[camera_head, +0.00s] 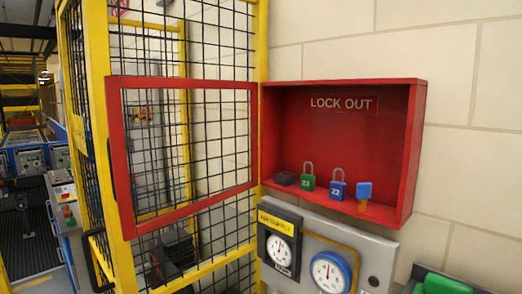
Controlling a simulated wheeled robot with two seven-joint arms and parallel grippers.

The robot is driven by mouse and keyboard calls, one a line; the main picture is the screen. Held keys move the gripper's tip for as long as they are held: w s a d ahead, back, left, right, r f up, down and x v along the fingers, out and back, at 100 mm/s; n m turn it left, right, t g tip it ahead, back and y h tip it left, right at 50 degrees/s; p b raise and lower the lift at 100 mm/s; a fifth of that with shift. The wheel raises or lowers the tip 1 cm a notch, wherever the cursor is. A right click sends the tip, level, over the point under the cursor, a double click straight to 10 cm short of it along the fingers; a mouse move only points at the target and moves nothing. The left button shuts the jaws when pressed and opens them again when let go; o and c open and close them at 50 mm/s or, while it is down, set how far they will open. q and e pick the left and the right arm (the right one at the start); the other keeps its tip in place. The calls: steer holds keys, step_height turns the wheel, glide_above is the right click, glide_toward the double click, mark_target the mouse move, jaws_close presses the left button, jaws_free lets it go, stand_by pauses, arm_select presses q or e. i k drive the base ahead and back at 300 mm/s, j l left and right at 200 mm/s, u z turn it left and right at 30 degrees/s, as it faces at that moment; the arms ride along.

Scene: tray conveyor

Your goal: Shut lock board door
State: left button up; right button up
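The red lock board box (416,130) is fixed to the wall, with "LOCK OUT" lettered on its back. Its red-framed door (180,84) stands wide open, swung out to the left from the hinge on the box's left edge. Inside the box are a black block (285,179), a green padlock (307,182), a blue padlock (338,189) and a blue-topped key-like item (364,191). Neither of my grippers shows in this view.
A yellow-framed mesh cage (122,250) stands behind and left of the door. Below the box is a grey panel (376,254) with a black air supply gauge (279,248) and a blue-rimmed gauge (330,272). A green object (442,284) is at bottom right. Conveyor equipment (38,158) lies far left.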

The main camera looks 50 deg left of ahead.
mark_target(116, 142)
steer(key=k+j, duration=0.8)
steer(key=j, duration=0.9)
steer(key=i+j+u, duration=0.1)
steer(key=j, duration=0.55)
